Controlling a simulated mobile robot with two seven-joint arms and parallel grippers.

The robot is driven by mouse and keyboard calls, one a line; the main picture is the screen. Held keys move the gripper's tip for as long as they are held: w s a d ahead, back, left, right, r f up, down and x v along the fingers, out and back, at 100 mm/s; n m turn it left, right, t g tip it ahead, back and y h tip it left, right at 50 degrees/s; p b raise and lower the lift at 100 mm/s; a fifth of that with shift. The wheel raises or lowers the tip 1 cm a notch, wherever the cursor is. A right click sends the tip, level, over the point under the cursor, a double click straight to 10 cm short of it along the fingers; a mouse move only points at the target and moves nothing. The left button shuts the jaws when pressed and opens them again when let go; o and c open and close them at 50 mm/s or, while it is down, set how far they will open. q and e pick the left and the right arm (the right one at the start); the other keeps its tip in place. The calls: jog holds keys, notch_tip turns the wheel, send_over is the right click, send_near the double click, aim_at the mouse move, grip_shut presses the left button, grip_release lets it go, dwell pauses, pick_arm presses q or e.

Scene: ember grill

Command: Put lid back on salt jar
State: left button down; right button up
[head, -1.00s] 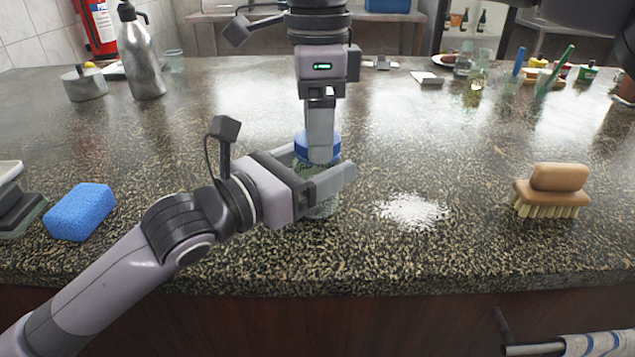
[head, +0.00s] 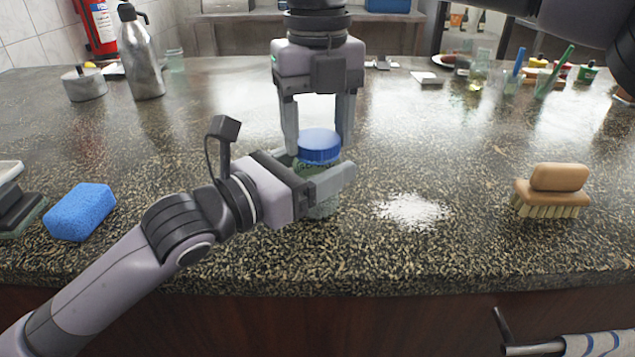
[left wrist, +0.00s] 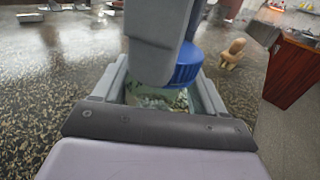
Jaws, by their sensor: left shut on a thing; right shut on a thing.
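The salt jar (head: 322,208) is a clear jar standing upright on the speckled counter, partly hidden by my left gripper (head: 318,175), which is shut around its body. The jar also shows between the left fingers in the left wrist view (left wrist: 150,99). The blue lid (head: 319,147) is at the jar's mouth, also seen in the left wrist view (left wrist: 184,66). My right gripper (head: 318,150) points down from above, shut on the lid with a finger on each side. I cannot tell whether the lid is fully seated.
A patch of spilled white salt (head: 412,211) lies right of the jar. A wooden brush (head: 552,190) is farther right. A blue sponge (head: 80,212) lies at the left. A metal bottle (head: 140,60) and small metal pot (head: 84,84) stand at the back left. The counter between is clear.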

aim_at(299, 173)
jog(key=o, duration=1.2)
jog(key=shift+o, duration=0.2)
jog(key=shift+r, duration=0.1)
jog(key=shift+r, duration=3.7)
pick_arm(q)
grip_release()
jog(key=shift+v, duration=3.6)
pick_arm(e)
jog(key=shift+f, duration=0.2)
